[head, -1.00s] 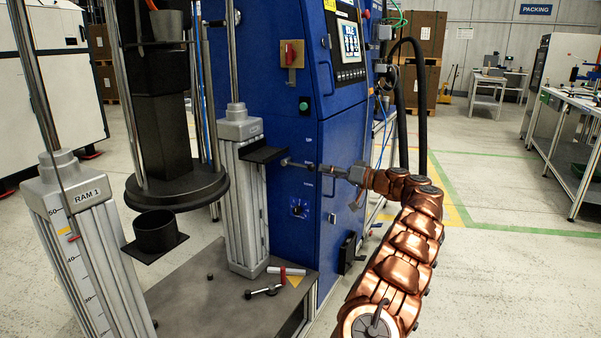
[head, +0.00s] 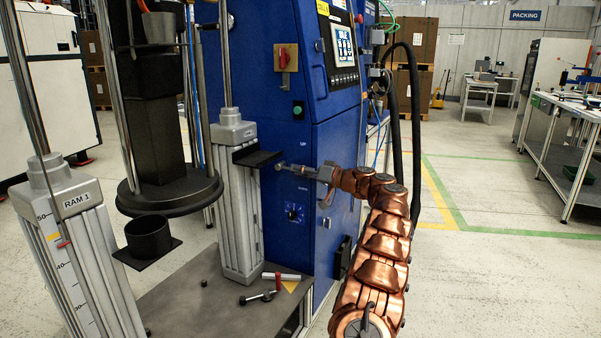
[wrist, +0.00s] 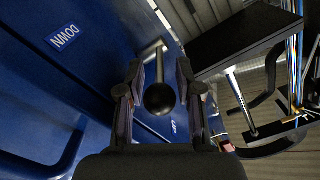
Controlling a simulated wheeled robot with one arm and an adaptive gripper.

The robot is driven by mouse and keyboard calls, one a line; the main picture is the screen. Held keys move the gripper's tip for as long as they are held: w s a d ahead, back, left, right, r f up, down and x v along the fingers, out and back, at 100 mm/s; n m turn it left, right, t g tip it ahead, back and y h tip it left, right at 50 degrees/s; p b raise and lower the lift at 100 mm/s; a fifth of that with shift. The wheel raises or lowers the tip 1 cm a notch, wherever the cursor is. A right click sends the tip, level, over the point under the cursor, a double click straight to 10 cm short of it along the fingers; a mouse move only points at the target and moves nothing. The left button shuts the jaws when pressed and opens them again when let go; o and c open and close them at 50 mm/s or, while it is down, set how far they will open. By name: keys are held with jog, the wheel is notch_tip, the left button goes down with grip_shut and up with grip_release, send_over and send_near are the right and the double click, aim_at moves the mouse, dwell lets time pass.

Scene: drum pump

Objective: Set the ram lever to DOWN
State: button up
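The ram lever shows in the wrist view as a rod with a black ball knob (wrist: 160,98). It comes out of the blue panel near the UP label (wrist: 173,127). The DOWN label (wrist: 65,36) is farther off at upper left. My gripper (wrist: 159,78) is open, with one finger on each side of the knob and visible gaps between. In the head view, my gripper (head: 288,167) is at the blue cabinet (head: 335,150), just below the UP label (head: 300,138). The fingers are too small there to tell details.
A black bracket (head: 258,158) on the grey ram column stands just left of my gripper; its dark plate (wrist: 245,38) fills the wrist view's upper right. A rotary knob (head: 293,212) is below. Loose tools (head: 264,294) lie on the base plate. The floor at right is clear.

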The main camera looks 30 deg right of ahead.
grip_shut()
jog(key=shift+f, duration=0.2)
dwell(0.4)
